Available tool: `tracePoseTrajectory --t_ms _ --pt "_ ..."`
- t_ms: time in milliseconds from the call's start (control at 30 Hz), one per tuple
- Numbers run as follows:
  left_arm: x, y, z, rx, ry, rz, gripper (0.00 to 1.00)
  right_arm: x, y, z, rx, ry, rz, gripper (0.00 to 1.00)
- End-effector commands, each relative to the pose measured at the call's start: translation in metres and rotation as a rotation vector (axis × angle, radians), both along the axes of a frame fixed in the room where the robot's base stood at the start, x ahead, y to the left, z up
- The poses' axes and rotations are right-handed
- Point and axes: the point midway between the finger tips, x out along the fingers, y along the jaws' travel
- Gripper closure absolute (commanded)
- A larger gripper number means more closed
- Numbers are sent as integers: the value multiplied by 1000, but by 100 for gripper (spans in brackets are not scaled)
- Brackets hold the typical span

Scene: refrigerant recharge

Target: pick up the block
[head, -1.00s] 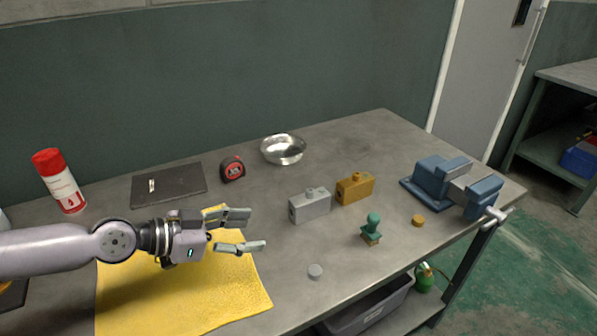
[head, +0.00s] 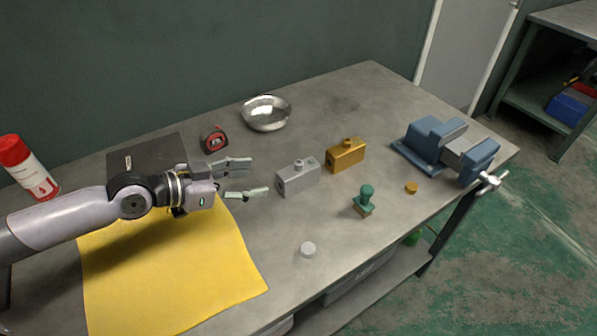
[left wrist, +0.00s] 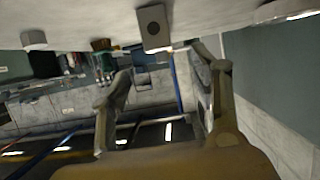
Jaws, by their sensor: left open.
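A grey block (head: 298,178) with a small round knob on top stands upright on the workbench, left of a similar brass-coloured block (head: 346,156). My left gripper (head: 259,178) is open and empty, just left of the grey block, its fingers pointing at the block's left end. A gap shows between the fingertips and the block. In the left wrist view the picture is upside down; the grey block (left wrist: 153,28), with a dark hole in its end face, lies beyond the open fingers of the left gripper (left wrist: 170,73). My right gripper is in neither view.
A green-handled stamp (head: 364,200), a grey cap (head: 308,250) and a brass cap (head: 411,188) lie nearer the front edge. A metal bowl (head: 267,113) and tape measure (head: 214,139) are behind. A blue vise (head: 445,146) stands right; a yellow cloth (head: 170,270) lies below my arm.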

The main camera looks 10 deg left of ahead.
Motion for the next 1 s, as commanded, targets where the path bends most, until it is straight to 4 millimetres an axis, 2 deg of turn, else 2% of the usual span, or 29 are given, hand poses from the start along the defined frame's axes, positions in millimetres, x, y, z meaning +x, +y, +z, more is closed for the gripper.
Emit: tracePoseTrajectory --t_ms 433,767,1000 --pt "42 -42 -21 -3 0 1 43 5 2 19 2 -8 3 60" --pt "57 -58 -30 0 0 0 43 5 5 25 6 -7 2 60" --pt "78 -81 -39 -2 1 0 43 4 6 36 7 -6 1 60"
